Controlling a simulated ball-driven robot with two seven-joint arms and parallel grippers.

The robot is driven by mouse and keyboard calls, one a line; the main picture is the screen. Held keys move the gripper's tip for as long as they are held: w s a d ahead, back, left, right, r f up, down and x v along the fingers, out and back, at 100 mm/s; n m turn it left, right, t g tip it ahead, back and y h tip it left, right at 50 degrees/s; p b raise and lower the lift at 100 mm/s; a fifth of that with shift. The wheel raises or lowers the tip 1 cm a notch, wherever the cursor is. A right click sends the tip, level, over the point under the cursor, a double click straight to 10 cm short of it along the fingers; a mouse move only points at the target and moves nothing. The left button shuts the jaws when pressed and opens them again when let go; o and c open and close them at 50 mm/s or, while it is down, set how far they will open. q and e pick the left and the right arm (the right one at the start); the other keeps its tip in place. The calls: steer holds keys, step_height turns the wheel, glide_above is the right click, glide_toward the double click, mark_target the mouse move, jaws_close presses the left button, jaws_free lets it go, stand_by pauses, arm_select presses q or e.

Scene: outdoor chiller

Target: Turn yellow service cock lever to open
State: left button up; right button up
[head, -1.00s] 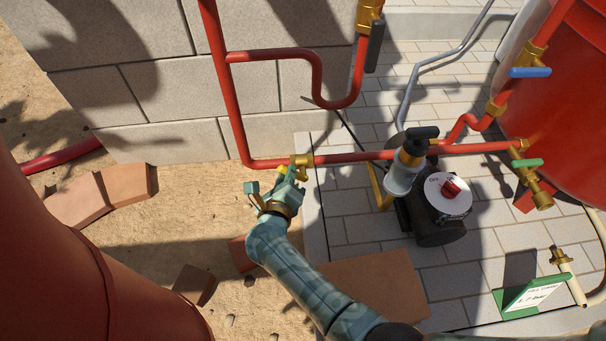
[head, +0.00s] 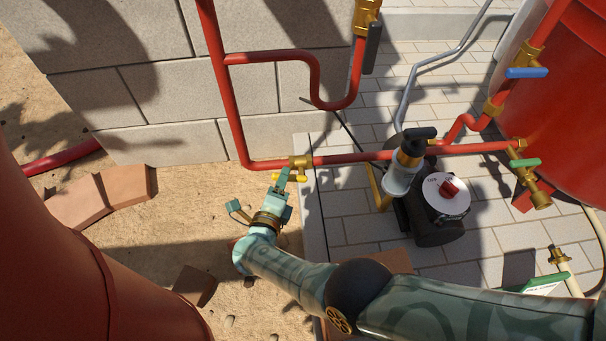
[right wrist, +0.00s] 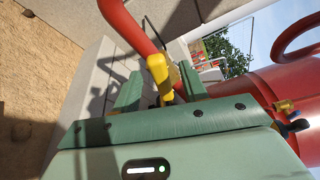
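The yellow service cock lever (head: 297,179) is on a small brass valve (head: 300,162) in the low red pipe, beside the block wall. In the head view it lies roughly along the pipe, partly behind a finger of my right gripper (head: 259,193). That gripper is open, its fingers spread, just below and left of the valve. In the right wrist view the yellow lever (right wrist: 160,76) shows between the two green fingers (right wrist: 158,90), with nothing clamped. I cannot tell whether a finger touches it. My left gripper is not in view.
A pump with a round dial (head: 446,196) stands right of the valve. A red tank (head: 570,110) with blue and green levers is at the right. The block wall (head: 180,95) is close behind. Broken bricks (head: 100,195) lie on the sand.

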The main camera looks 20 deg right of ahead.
steer(key=o, duration=0.5)
steer(key=shift+s, duration=0.1)
